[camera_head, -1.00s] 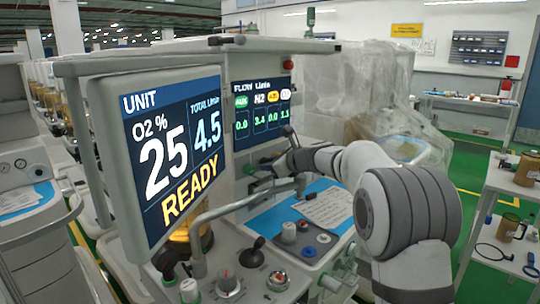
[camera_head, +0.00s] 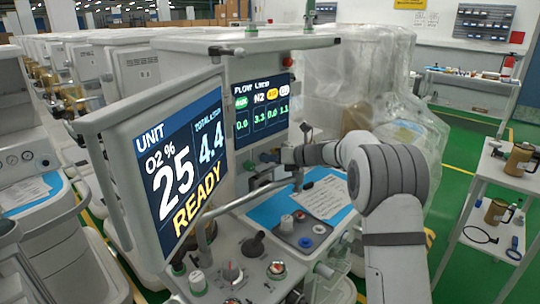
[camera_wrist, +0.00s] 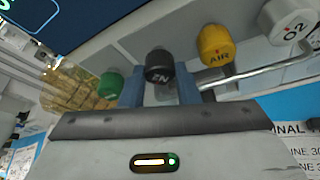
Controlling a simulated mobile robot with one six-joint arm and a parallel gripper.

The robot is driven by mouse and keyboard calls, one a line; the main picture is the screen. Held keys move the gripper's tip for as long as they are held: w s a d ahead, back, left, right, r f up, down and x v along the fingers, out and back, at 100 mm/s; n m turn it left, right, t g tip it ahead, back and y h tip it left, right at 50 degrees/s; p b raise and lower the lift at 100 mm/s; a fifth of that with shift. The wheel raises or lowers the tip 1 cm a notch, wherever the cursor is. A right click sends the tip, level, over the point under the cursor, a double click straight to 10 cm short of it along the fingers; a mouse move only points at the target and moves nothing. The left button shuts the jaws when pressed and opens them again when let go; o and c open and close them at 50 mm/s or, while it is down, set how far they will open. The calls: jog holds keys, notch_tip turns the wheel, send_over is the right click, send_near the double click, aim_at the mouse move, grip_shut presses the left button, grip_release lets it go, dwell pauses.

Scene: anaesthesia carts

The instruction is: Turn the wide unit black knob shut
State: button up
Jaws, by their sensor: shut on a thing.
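The black knob (camera_wrist: 160,67), marked N2, sits in a row of knobs on the wide unit (camera_head: 215,46) in the wrist view. The blue fingers of my gripper (camera_wrist: 161,84) stand on either side of it, and the gripper is shut on it. In the head view my gripper (camera_head: 290,156) reaches to the panel below the flow display (camera_head: 262,105), and the knob cannot be made out there. The flow display shows about 3.3 under N2. The large tilted screen (camera_head: 183,165) reads 25 and 4.4.
A green knob (camera_wrist: 111,84) is left of the black one; a yellow AIR knob (camera_wrist: 216,45) and a white O2 knob (camera_wrist: 287,20) are right of it. A metal rail (camera_wrist: 262,75) runs below these. A side shelf (camera_head: 505,178) with mugs stands at right.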

jog(key=shift+w+d+r, duration=0.1)
jog(key=shift+d, duration=0.05)
dwell(0.3)
jog(key=o, duration=1)
jog(key=b+v, duration=0.1)
jog(key=v, duration=0.6)
jog(key=shift+s+d+r, duration=0.1)
jog(key=shift+s+d, duration=0.1)
jog(key=shift+d, duration=0.1)
